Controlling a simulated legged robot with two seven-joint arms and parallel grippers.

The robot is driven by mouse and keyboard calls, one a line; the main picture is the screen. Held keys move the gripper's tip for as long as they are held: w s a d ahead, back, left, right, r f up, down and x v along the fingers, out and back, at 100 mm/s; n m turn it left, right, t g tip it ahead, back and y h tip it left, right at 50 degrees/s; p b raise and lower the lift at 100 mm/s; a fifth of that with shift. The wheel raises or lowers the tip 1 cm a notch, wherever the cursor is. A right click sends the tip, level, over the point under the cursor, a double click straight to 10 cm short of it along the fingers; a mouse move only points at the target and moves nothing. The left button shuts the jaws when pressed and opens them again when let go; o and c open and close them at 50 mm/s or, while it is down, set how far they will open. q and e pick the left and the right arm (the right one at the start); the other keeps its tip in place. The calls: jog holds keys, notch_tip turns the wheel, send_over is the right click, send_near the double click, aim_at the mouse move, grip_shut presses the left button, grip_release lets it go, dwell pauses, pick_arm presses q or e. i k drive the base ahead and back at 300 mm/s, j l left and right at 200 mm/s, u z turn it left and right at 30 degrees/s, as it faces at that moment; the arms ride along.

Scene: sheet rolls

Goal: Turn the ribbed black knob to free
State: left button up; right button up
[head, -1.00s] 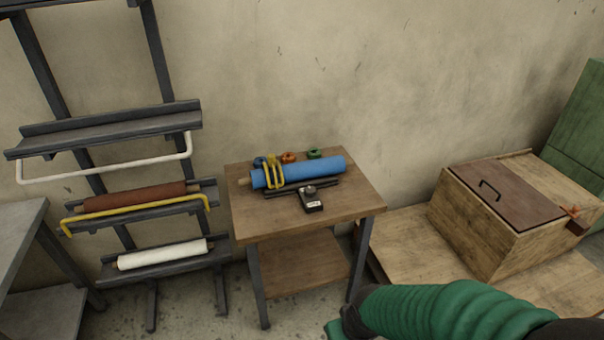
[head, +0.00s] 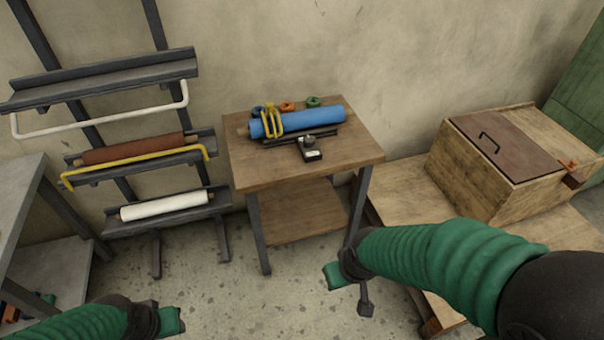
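A small black knob (head: 309,139) sits on top of a black block with a white label (head: 312,155), on the wooden table (head: 250,170). Its ribs are too small to make out. The block lies in front of dark rails (head: 285,139) that carry a blue roll (head: 310,121). My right gripper (head: 348,287) is in front of and below the table, to the right, away from the knob. My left gripper (head: 168,318) is low at the bottom left, far from the table. The opening between the fingers cannot be made out on either gripper.
A rack (head: 100,75) with brown and white rolls is left. A wooden box (head: 480,175) stands right. The table's front half is clear.

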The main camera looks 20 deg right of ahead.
aim_at(308, 141)
jog(key=i+l+u, duration=0.1)
jog(key=i+l, duration=0.2)
jog(key=i+l+u, duration=0.15)
jog(key=i+l, duration=0.15)
jog(key=l, duration=0.2)
jog(key=i+l+u, duration=0.1)
jog(key=i+l, duration=0.15)
jog(key=l, duration=0.15)
